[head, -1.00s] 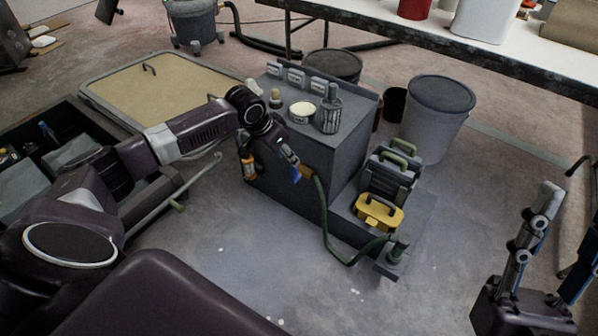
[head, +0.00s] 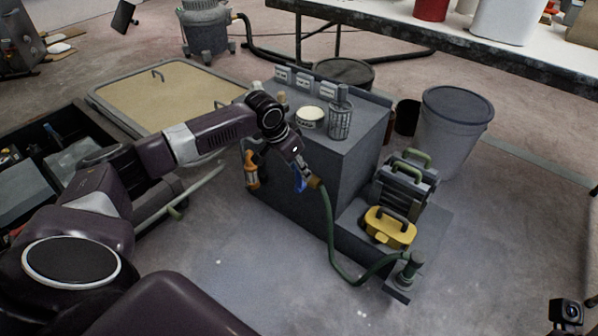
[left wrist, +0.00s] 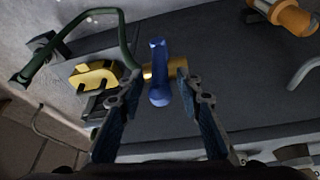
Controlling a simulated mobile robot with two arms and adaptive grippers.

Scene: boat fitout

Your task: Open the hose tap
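The hose tap has a brass body (left wrist: 172,66) and a blue lever (left wrist: 158,84). In the left wrist view the lever points towards me, across the brass body. My left gripper (left wrist: 157,70) is open, with one finger on each side of the lever and a gap on both sides. In the head view my left gripper (head: 296,167) is at the side of the grey cabinet, and the blue lever (head: 299,184) shows partly behind it. A green hose (head: 329,225) runs from the brass end down to a stand on the low step. My right gripper is not in view.
The grey cabinet (head: 322,175) carries a white tin, a wire basket and small bottles. An orange-and-brass fitting (head: 251,172) is left of the tap. The floor in front is clear.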

